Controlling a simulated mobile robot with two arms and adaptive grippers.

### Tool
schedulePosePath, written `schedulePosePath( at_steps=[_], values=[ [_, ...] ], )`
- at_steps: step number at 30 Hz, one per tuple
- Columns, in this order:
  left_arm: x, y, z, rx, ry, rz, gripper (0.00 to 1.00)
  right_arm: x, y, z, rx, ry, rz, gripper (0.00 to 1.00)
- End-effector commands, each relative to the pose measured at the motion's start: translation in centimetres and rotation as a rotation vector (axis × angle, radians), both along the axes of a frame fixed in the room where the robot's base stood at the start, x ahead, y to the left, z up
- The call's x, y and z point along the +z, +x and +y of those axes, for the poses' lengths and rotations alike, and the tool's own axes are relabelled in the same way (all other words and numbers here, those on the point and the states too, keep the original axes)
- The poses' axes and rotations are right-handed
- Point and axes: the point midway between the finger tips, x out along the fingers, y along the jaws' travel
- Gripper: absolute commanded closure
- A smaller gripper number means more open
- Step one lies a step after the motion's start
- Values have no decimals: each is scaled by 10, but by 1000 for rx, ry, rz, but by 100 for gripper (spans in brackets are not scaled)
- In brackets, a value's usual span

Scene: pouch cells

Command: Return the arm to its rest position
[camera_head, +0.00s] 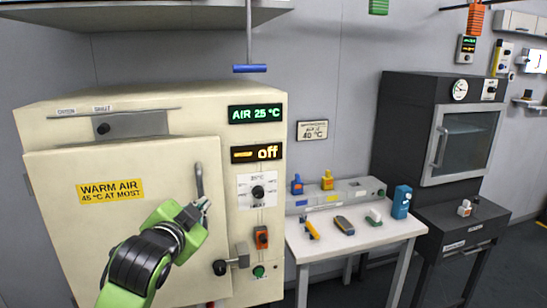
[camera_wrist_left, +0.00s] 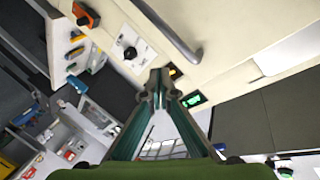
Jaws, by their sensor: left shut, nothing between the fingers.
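My left gripper (camera_head: 204,205) is in front of the cream warm-air cabinet (camera_head: 75,230), close to the vertical grey door handle (camera_head: 199,182). In the left wrist view, my left gripper's fingertips (camera_wrist_left: 159,78) are together with nothing between them. The same handle (camera_wrist_left: 170,32) shows beyond the tips there, outside the fingers. I cannot tell how far the gripper is from the cabinet front. The cabinet door looks closed. My right gripper is not in view.
The cabinet panel has a dial (camera_head: 257,192), an orange switch (camera_head: 261,237) and a latch (camera_head: 231,264). A white table (camera_head: 372,240) with small tools stands to the right, then a dark oven (camera_head: 400,125). A blue pull bar (camera_head: 250,68) hangs above.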

Motion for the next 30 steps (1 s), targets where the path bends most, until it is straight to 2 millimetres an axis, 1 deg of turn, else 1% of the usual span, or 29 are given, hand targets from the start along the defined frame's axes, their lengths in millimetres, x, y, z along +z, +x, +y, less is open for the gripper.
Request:
schedulePosePath(
  at_steps=[1, 2, 3, 5, 6, 8, 9, 11, 12, 13, 14, 15, 16, 18, 21, 24, 28, 29, 30],
  values=[
    [-42, -14, 0, 8, -37, 76, 100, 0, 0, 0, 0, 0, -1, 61],
    [-63, -22, 2, 16, -57, 119, 100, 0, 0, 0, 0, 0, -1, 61],
    [-91, -34, 4, 30, -86, 174, 100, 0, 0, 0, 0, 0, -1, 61],
    [-132, -56, 6, 51, -126, 259, 100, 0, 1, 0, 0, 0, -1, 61],
    [-158, -73, 8, 68, -154, 316, 100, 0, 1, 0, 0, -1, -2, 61],
    [-195, -100, 11, 97, -193, 400, 100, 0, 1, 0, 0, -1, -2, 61],
    [-219, -120, 13, 119, -217, 459, 100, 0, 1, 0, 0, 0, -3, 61],
    [-252, -152, 17, 156, -254, 544, 100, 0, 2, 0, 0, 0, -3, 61],
    [-272, -174, 19, 181, -277, 599, 100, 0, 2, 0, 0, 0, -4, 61],
    [-286, -190, 21, 200, -292, 639, 100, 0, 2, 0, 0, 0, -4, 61],
    [-298, -206, 23, 220, -306, 676, 100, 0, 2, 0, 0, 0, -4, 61],
    [-311, -226, 25, 245, -323, 721, 100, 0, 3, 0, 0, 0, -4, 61],
    [-320, -240, 26, 263, -334, 753, 100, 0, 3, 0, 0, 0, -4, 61],
    [-337, -270, 29, 300, -355, 814, 100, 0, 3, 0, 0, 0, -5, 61],
    [-354, -307, 34, 350, -379, 892, 100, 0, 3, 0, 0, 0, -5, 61],
    [-368, -341, 37, 396, -396, 959, 100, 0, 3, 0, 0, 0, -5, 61],
    [-379, -382, 41, 453, -414, 1038, 100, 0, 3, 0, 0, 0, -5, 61],
    [-382, -391, 42, 466, -418, 1055, 100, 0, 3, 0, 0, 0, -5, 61],
    [-390, -392, 42, 473, -419, 1063, 100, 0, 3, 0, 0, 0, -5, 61]
  ],
)
